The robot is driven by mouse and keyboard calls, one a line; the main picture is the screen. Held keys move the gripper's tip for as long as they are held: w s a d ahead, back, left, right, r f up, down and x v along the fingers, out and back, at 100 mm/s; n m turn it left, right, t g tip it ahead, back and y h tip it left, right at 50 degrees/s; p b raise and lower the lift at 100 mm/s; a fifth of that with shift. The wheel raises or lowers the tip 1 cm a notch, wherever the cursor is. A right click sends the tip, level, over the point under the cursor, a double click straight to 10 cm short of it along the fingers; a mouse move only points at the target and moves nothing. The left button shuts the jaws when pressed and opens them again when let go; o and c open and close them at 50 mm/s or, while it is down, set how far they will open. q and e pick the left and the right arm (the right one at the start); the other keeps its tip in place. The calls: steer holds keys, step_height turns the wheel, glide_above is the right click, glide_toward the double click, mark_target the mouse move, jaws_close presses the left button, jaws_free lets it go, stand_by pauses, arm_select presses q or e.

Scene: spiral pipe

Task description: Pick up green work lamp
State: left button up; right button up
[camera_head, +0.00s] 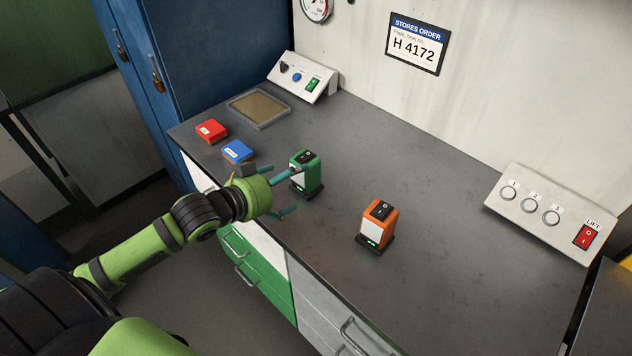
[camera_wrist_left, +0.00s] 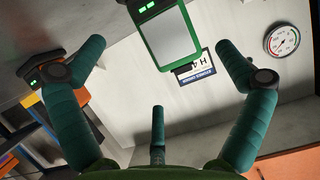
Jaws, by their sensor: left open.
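The green work lamp (camera_head: 308,174) stands upright on the grey counter, with a dark switch on top and a pale front panel. In the left wrist view the green lamp (camera_wrist_left: 168,36) is upside down at the top centre, partly cut off by the frame edge. My left gripper (camera_head: 294,190) is open, its teal fingers spread at the near left side of the lamp. In the wrist view the gripper (camera_wrist_left: 160,48) has the lamp ahead between its outer fingers. Whether any finger touches the lamp, I cannot tell.
An orange lamp (camera_head: 377,224) stands right of the green one. A red box (camera_head: 211,131), a blue box (camera_head: 237,151) and a shallow tray (camera_head: 285,115) lie to the left. Control panels (camera_head: 301,78) (camera_head: 545,211) stand along the wall.

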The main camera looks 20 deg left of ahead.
mark_target(301, 176)
arm_select(q)
steer(key=shift+a+p+x, duration=0.2)
steer(key=shift+p+x, duration=0.2)
steer(key=shift+x, duration=1)
steer(key=x, duration=0.3)
steer(key=shift+w+d+p, duration=0.15)
steer(key=shift+w+p, duration=0.05)
steer(key=shift+p, duration=0.15)
steer(key=shift+w+d+f, duration=0.1)
steer(key=shift+w+f, duration=0.2)
steer(key=shift+w, duration=0.05)
steer(key=c, duration=1.4)
